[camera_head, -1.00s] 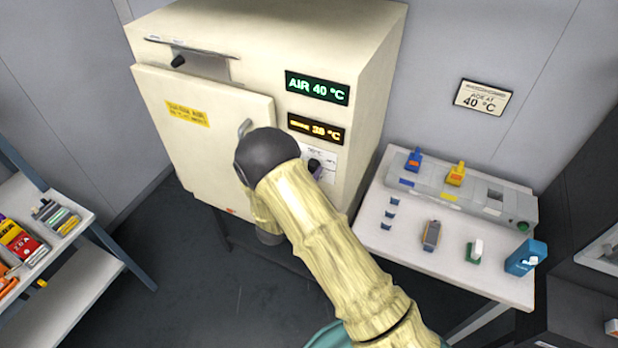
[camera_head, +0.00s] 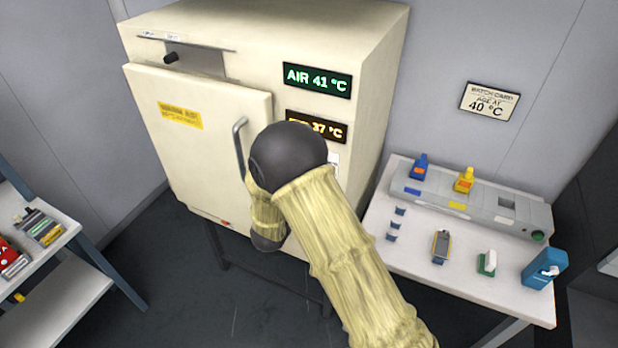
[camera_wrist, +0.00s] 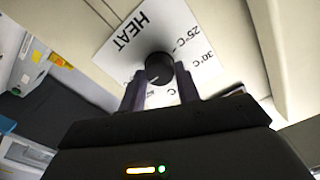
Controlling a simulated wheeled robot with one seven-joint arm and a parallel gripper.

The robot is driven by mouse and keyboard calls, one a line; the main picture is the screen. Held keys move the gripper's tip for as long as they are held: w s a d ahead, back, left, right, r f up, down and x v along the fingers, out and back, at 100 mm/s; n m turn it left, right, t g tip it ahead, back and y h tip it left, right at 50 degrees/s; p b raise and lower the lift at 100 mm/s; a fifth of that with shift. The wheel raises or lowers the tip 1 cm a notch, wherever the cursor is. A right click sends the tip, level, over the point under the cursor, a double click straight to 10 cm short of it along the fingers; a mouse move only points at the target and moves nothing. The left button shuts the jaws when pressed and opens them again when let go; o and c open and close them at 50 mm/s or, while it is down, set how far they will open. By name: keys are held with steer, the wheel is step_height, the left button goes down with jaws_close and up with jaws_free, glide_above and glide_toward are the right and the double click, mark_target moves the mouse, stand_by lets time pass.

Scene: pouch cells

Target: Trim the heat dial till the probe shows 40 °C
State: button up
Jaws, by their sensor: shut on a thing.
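The heat dial (camera_wrist: 159,68) is a round black knob on a white label (camera_wrist: 125,38) reading HEAT, with 25 °C and 30 °C marks, in the wrist view. My gripper (camera_wrist: 159,80) is shut on the dial, one dark finger on each side. In the head view, my arm hides the dial and gripper. The amber probe display (camera_head: 330,129) reads 37 °C, its left part covered by my arm. Above it, the green display (camera_head: 317,80) reads AIR 41 °C. Both are on the cream oven (camera_head: 330,35), whose door (camera_head: 190,150) looks shut.
A wall card (camera_head: 490,103) reads 40 °C. A white side table (camera_head: 400,265) at right holds a grey rack (camera_head: 480,205), a blue bottle (camera_head: 545,268) and small items. A shelf (camera_head: 60,245) with boxes stands at left. Dark floor lies between.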

steer(key=o, duration=1)
steer(key=shift+c, duration=0.2)
steer(key=shift+s, duration=0.1)
steer(key=b+v, duration=0.5)
steer(key=v, duration=1.2)
steer(key=shift+s, duration=0.15)
